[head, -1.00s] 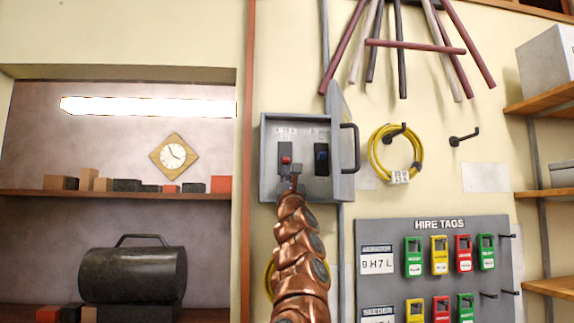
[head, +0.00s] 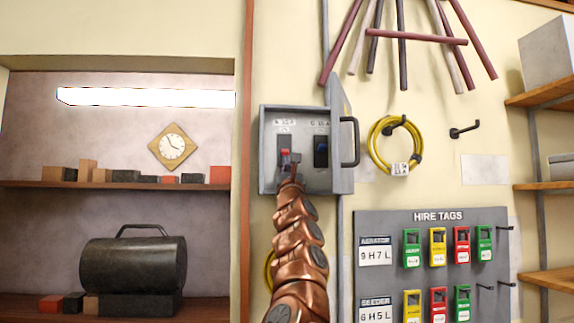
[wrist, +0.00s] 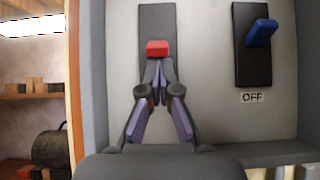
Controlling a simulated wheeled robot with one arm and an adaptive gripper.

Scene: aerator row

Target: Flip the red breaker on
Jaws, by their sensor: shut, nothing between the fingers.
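The red breaker (head: 284,158) is a small red lever on a dark plate, on the left side of a grey wall box. In the wrist view the red lever (wrist: 157,46) shows just above my fingertips. My gripper (head: 293,158) is shut and empty, its tips (wrist: 157,68) directly under the lever, touching or nearly so. My fingers hide the lower plate and any label there, so I cannot tell the lever's labelled position. A blue breaker (wrist: 261,33) sits to the right, with an OFF label (wrist: 253,97) below it.
The grey box (head: 268,122) has a raised rim, and its door with a dark handle (head: 350,146) stands at the right. A coiled yellow cable (head: 376,145) hangs right of it. The hire tags board (head: 407,222) is below right.

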